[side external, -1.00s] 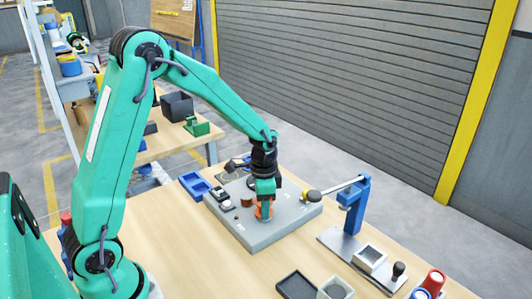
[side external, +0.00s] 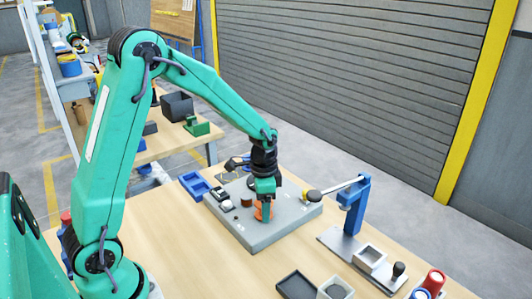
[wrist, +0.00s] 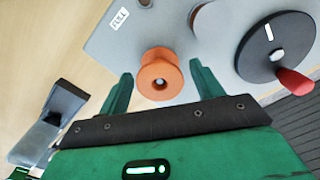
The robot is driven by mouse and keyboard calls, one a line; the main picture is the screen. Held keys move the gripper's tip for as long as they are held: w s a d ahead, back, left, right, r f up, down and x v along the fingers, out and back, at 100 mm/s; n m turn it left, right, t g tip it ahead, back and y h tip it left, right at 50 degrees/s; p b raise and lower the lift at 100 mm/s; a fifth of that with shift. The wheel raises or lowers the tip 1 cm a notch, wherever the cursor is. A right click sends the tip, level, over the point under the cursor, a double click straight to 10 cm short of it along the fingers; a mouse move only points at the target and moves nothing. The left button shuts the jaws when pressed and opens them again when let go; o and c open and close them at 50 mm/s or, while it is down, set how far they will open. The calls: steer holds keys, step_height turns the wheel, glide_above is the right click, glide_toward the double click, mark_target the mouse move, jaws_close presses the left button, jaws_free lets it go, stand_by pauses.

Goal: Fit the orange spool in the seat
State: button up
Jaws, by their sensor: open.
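The orange spool (wrist: 159,76) stands on the grey base plate (wrist: 135,48) in the wrist view, its round end with a dark centre hole facing the camera. It also shows in the side external view (side external: 264,213), under my gripper (side external: 264,199). In the wrist view my gripper (wrist: 161,69) is open, with one green finger on each side of the spool and a visible gap at each. The seat cannot be made out; whatever is under the spool is hidden by it.
A dark disc (wrist: 268,50) with a red handle is right of the spool in the wrist view. A blue post (side external: 354,205) with a lever stands right of the plate. A blue tray (side external: 194,185) is left of it; small trays (side external: 296,285) lie in front.

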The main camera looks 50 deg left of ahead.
step_height(320, 180, up, 7)
steer(key=shift+f, duration=0.1)
stand_by(0.3)
stand_by(0.5)
steer(key=shift+s+r, duration=0.25)
steer(key=shift+r, duration=0.2)
steer(key=s+d+r+n+t, duration=0.1)
steer(key=s+r+n+t, duration=0.1)
steer(key=s+r, duration=0.3)
steer(key=s+d+r+n+t, duration=0.2)
steer(key=s+r, duration=0.4)
steer(key=s, duration=0.6)
steer(key=shift+s+n+t, duration=0.3)
steer(key=shift+n+t, duration=0.5)
steer(key=shift+n, duration=0.3)
